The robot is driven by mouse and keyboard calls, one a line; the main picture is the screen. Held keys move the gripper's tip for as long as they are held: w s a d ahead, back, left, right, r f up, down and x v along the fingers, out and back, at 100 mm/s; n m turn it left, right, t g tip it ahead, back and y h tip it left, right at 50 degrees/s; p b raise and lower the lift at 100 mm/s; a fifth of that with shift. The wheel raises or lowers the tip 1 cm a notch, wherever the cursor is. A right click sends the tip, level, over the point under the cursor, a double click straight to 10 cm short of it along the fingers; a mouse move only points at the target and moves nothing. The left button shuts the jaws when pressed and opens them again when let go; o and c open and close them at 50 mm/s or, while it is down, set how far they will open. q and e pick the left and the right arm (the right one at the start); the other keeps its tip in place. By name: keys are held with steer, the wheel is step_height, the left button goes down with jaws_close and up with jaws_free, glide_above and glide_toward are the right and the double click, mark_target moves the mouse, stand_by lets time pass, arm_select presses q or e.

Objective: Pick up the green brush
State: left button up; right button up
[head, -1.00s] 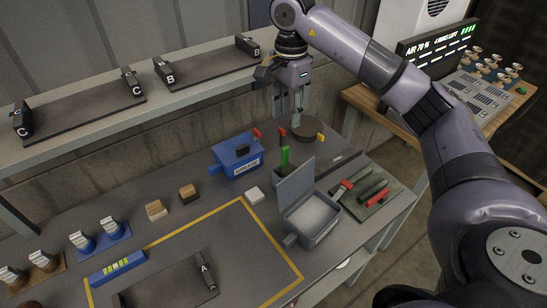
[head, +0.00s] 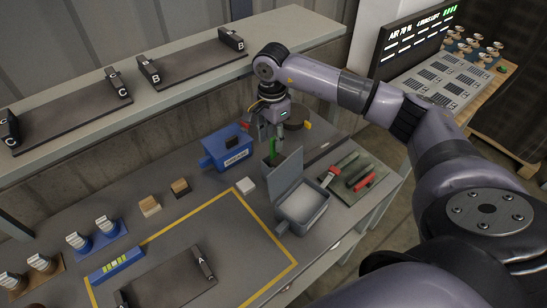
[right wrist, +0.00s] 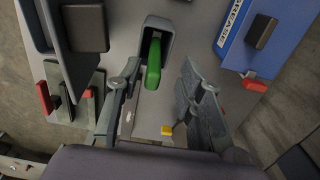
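The green brush (head: 272,148) stands upright with its green handle up in a small grey holder (head: 266,160), between the blue grease box and the open grey box. In the right wrist view the green handle (right wrist: 153,65) rises from the grey holder (right wrist: 158,24); its lower end is hidden inside. My right gripper (head: 268,133) is just above the handle, fingers pointing down. In the right wrist view my right gripper (right wrist: 158,78) is open, with the handle showing between its two fingers and a gap on each side. My left gripper is not in view.
The blue grease box (head: 228,147) stands left of the holder. The grey box with raised lid (head: 303,205) stands in front. A dark tray (head: 345,190) with red-handled tools lies to the right. A shelf (head: 190,85) runs along the back.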

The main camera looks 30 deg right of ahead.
mark_target(273, 152)
steer(key=shift+s+f+p, duration=0.2)
steer(key=shift+f+p, duration=0.15)
steer(key=shift+f, duration=0.05)
steer(key=f, duration=0.1)
steer(key=f+p, duration=0.1)
steer(key=f, duration=0.1)
steer(key=shift+s+f, duration=0.2)
steer(key=shift+f, duration=0.5)
jaws_close()
